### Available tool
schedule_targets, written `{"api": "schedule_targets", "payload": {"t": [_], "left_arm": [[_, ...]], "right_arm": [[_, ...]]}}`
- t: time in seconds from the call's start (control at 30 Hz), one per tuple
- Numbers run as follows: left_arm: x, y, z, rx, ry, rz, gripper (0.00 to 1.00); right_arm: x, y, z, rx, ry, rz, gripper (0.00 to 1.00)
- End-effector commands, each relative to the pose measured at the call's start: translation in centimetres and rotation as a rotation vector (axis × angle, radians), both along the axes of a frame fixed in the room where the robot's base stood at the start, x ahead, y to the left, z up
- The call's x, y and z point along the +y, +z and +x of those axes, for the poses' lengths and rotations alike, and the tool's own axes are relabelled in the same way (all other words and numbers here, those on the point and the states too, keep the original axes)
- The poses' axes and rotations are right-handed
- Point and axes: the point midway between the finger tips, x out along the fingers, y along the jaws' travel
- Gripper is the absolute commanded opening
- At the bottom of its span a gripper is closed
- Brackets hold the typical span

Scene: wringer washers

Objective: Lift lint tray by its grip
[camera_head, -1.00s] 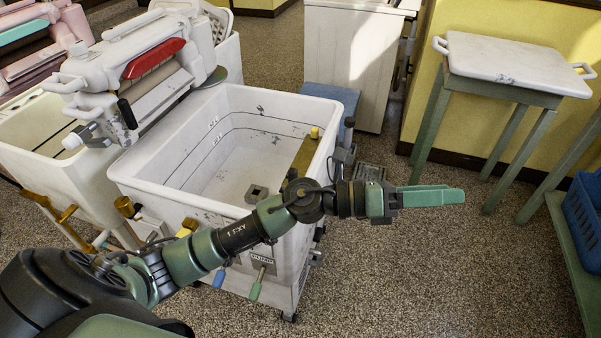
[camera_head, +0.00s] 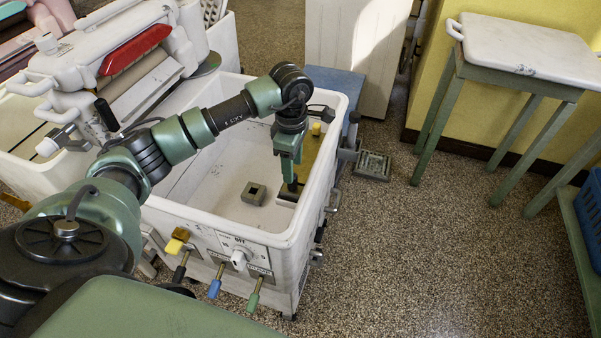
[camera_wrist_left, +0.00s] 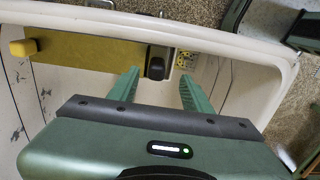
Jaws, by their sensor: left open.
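My left gripper (camera_head: 290,172) points down inside the white tub, at its right wall beside a brass-coloured panel (camera_head: 323,152). It is open and empty. In the left wrist view, its two green fingers (camera_wrist_left: 160,82) stand on either side of a dark rounded grip (camera_wrist_left: 156,62), which sits at the end of the brass panel (camera_wrist_left: 95,51). A small perforated yellowish piece (camera_wrist_left: 187,62), seemingly part of the lint tray, shows just right of the grip. The rest of the tray is hidden. Whether the fingers touch the grip I cannot tell. My right gripper is out of view.
The tub's rim (camera_head: 343,125) surrounds the gripper closely on the right. A yellow knob (camera_head: 316,129) tops the panel. A wringer (camera_head: 140,60) is at left, a white-topped table (camera_head: 525,48) at right.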

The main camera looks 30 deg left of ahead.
Motion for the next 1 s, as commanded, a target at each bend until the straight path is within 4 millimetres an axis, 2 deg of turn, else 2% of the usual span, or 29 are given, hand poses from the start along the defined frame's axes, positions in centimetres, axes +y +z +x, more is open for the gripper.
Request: {"api": "schedule_targets", "payload": {"t": [0.3,0.43,0.63,0.8,1.0], "left_arm": [[0.4,-4.4,0.3,0.001,0.001,-0.003,0.49],[0.4,-5.2,0.3,-0.001,0.000,-0.003,0.49],[0.4,-5.2,0.4,-0.002,0.000,-0.003,0.49],[0.4,-5.2,0.4,-0.002,0.000,-0.004,0.02],[0.4,-5.2,0.4,-0.002,0.000,-0.004,0.00]], "right_arm": [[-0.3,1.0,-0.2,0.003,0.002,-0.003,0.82],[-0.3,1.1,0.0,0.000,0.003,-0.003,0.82],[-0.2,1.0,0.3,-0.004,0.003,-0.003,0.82],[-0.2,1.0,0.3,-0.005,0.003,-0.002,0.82],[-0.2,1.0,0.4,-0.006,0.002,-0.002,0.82]]}}
